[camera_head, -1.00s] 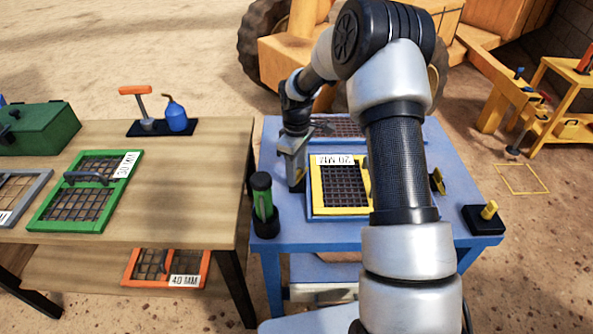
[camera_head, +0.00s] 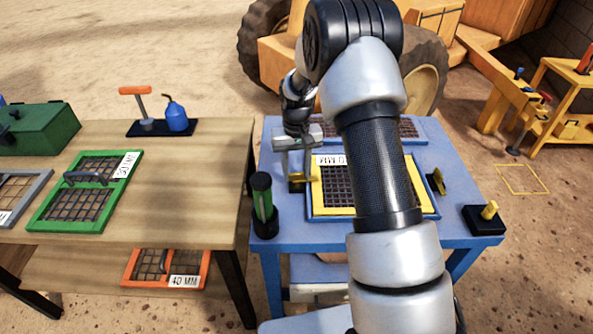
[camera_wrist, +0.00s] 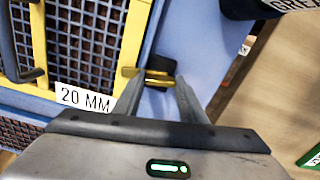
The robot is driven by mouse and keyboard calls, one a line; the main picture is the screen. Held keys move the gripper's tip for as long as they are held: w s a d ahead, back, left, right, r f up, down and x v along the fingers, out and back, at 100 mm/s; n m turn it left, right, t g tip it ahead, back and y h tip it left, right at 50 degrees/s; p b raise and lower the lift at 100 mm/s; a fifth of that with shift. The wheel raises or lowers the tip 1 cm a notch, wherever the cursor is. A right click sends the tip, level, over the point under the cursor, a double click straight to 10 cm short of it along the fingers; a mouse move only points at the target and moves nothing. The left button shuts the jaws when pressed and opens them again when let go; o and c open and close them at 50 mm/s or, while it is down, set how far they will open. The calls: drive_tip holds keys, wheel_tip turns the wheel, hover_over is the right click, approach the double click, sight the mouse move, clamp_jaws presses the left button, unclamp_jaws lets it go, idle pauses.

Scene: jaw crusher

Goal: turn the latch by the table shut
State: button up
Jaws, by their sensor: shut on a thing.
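The yellow latch (camera_head: 299,179) sits on a dark base on the blue table, at the left side of the yellow-framed 20 MM screen (camera_head: 317,189). My gripper (camera_head: 296,172) reaches down over this latch. In the wrist view the latch (camera_wrist: 153,77) lies between the fingertips of my gripper (camera_wrist: 156,84), and they are shut on it. Its bar lies crosswise, with one end extending toward the yellow frame (camera_wrist: 133,38). Whether that end overlaps the frame is hard to tell. A second yellow latch (camera_head: 437,181) stands at the screen's right side.
A green cylinder in a black holder (camera_head: 263,205) stands at the blue table's (camera_head: 285,235) left front. A black block with a yellow knob (camera_head: 486,216) is at the right corner. The wooden table (camera_head: 190,180) stands close on the left, carrying a green-framed screen (camera_head: 60,222).

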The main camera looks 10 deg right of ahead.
sight(297, 173)
drive_tip(key=shift+m, duration=0.8)
drive_tip(key=o, duration=1.1)
drive_tip(key=shift+c, duration=0.2)
wheel_tip(297, 173, up, 18)
drive_tip(key=p, duration=0.2)
drive_tip(key=shift+f, duration=0.25)
